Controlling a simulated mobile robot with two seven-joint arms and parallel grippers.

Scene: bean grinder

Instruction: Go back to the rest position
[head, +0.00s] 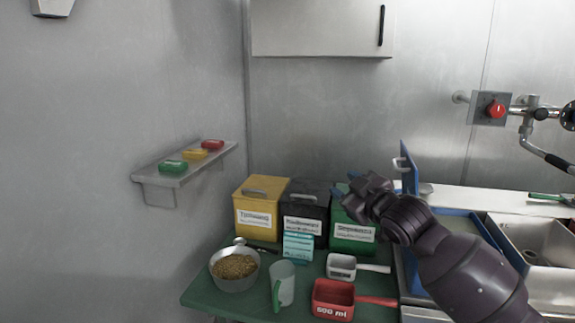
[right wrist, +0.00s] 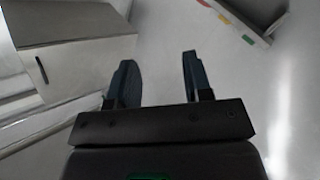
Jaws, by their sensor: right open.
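My right gripper (head: 350,186) is raised in front of the green box at the right of the head view, its arm coming in from the lower right. In the right wrist view its two fingers (right wrist: 157,82) stand apart with nothing between them, and the grey wall shows behind. My left gripper is not in view.
A green table (head: 205,294) holds yellow (head: 255,215), black (head: 303,215) and green (head: 352,236) boxes, a bowl of grain (head: 234,268), a mug (head: 284,283), and white (head: 341,268) and red (head: 333,300) scoops. A wall shelf (head: 160,181) is left; a cabinet (head: 315,28) hangs above.

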